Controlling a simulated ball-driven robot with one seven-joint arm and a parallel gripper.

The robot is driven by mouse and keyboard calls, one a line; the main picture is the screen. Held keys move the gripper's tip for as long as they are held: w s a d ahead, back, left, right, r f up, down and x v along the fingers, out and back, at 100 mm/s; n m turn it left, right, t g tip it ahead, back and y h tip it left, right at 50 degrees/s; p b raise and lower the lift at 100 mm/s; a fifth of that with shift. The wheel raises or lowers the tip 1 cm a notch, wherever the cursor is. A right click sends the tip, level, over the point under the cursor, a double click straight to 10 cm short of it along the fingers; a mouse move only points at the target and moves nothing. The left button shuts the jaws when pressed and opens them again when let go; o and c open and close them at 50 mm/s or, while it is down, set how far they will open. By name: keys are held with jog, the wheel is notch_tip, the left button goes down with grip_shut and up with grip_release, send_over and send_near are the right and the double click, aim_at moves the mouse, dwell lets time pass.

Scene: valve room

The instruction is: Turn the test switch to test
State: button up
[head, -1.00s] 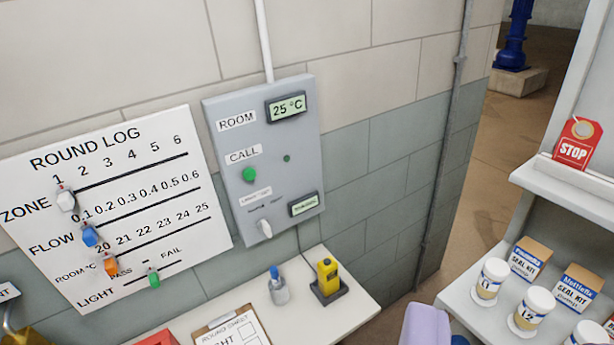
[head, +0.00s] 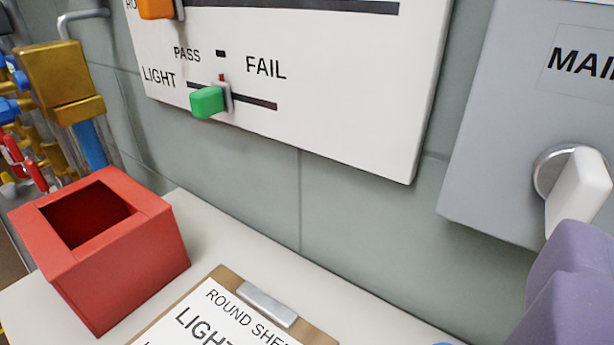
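The switch (head: 578,190) is a white lever knob on a round metal base, low on the grey wall panel (head: 490,130). It stands at the right edge of the head view, tilted a little from upright. Its label above is cut off and shows only "MAI". My gripper (head: 572,270) shows as purple finger pads at the lower right, just below the knob and overlapping its lower end. I cannot tell whether they touch, or how far the fingers are apart. The rest of the gripper is out of frame.
The white log board (head: 330,110) with a green slider (head: 207,102) between PASS and FAIL hangs left of the panel. Below, a red open box (head: 150,255) and a clipboard (head: 222,325) are on the white shelf (head: 215,235). Gold and blue fittings hang at far left.

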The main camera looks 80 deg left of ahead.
aim_at(594, 192)
jog(key=shift+y, duration=0.3)
jog(key=x, duration=0.2)
jog(key=b+x, duration=0.1)
jog(key=x, duration=0.4)
jog(key=shift+s+a+f+b, duration=0.25)
jog(key=shift+a+b, duration=0.1)
jog(key=shift+a, duration=0.1)
grip_shut()
